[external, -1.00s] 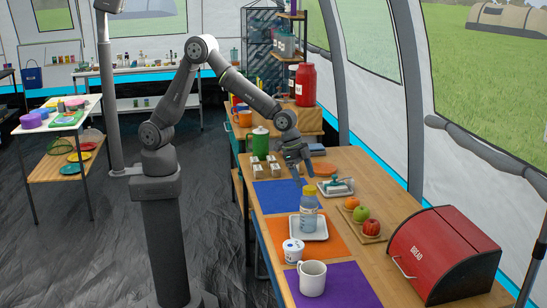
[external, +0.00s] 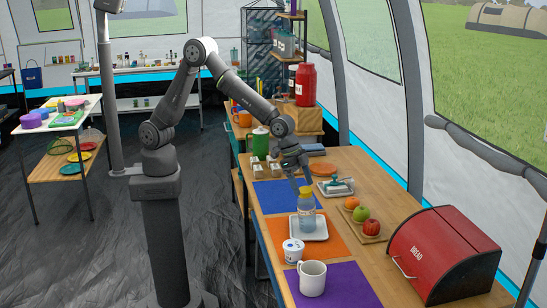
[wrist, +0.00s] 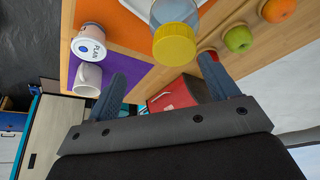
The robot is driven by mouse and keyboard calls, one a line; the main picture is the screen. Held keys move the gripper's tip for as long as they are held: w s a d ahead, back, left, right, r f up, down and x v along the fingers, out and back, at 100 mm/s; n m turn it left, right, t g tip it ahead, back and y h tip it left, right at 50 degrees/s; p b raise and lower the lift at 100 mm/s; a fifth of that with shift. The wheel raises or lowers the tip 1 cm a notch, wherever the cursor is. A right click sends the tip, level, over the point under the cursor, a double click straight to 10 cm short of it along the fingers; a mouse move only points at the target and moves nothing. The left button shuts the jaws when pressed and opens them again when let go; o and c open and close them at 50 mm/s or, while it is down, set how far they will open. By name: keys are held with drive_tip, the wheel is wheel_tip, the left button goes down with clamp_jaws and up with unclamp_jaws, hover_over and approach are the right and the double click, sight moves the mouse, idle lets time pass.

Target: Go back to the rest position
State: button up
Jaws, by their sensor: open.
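My gripper (external: 297,176) is open and empty above the blue mat (external: 276,195), short of the bottle. Its two fingers (wrist: 168,80) also show in the wrist view, spread apart with nothing between them but the far scene. A bottle with a yellow cap (external: 306,208) stands on a white tray (external: 322,233) on the orange mat (external: 337,246). In the wrist view the yellow cap (wrist: 175,42) is just beyond the fingers. I cannot tell from the pictures whether the gripper touches it, but it looks apart.
A white cup with a lid (external: 293,251) and a white mug (external: 312,278) stand in front. Fruit (external: 361,214) on a board and a red bread box (external: 440,250) are at the right. A butter dish (external: 339,187) and a green canister (external: 261,143) are near the gripper.

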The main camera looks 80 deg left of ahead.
drive_tip(key=s+d+r, duration=0.4)
drive_tip(key=s, duration=0.2)
drive_tip(key=w+d+m+g+h, duration=0.1)
drive_tip(key=w+d+m, duration=0.15)
drive_tip(key=d, duration=0.65)
drive_tip(key=w+d+m+g, duration=0.1)
drive_tip(key=d+m, duration=0.2)
drive_tip(key=d, duration=0.5)
drive_tip(key=w+a+f, duration=0.2)
drive_tip(key=w+f, duration=0.3)
drive_tip(key=w, duration=0.1)
drive_tip(key=shift+w+f, duration=0.15)
drive_tip(key=shift+w, duration=0.25)
drive_tip(key=shift+o, duration=0.2)
drive_tip(key=o, duration=0.4)
